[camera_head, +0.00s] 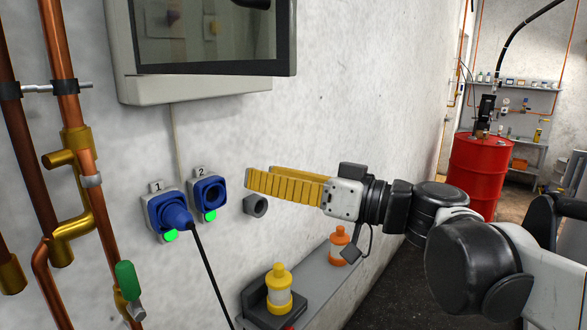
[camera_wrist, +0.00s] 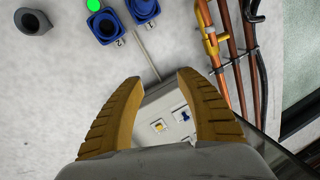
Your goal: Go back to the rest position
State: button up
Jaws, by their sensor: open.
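My gripper (camera_head: 262,178) is raised in front of the wall in the head view, its yellow fingers pointing left. In the wrist view my gripper (camera_wrist: 160,76) has its two fingers spread apart with nothing held between them. Behind the gap lies a grey wall-mounted screen box (camera_wrist: 155,103). The fingers appear clear of the wall, though the exact distance is hard to tell.
A blue plug (camera_head: 176,214) with a black cable sits in socket 1; socket 2 (camera_head: 210,191) is empty. A dark round holder (camera_head: 256,206) is beside them. Copper pipes (camera_head: 75,130) run left. A shelf (camera_head: 315,285) holds bottles below. A red drum (camera_head: 478,170) stands far right.

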jog(key=s+d+f+m+h+b, duration=0.2)
jog(key=s+d+f+h+b, duration=0.1)
jog(key=f, duration=0.7)
jog(key=s+d+f+m+g+h+b, duration=0.1)
jog(key=s+d+f+h+b, duration=0.15)
jog(key=f, duration=0.65)
jog(key=s+d+f+m+h+b, duration=0.2)
jog(key=d+f+h, duration=0.1)
jog(key=f, duration=0.7)
jog(key=s+d+f+m+h+b, duration=0.2)
jog(key=d+f+h+b, duration=0.1)
jog(key=d+f, duration=0.4)
jog(key=s+d+f+m+h+b, duration=0.2)
jog(key=s+d+f+h+b, duration=0.1)
jog(key=d+f+h, duration=0.2)
jog(key=d+f, duration=0.2)
jog(key=d, duration=0.1)
jog(key=shift+s+f+m, duration=0.3)
jog(key=shift+f+m, duration=0.1)
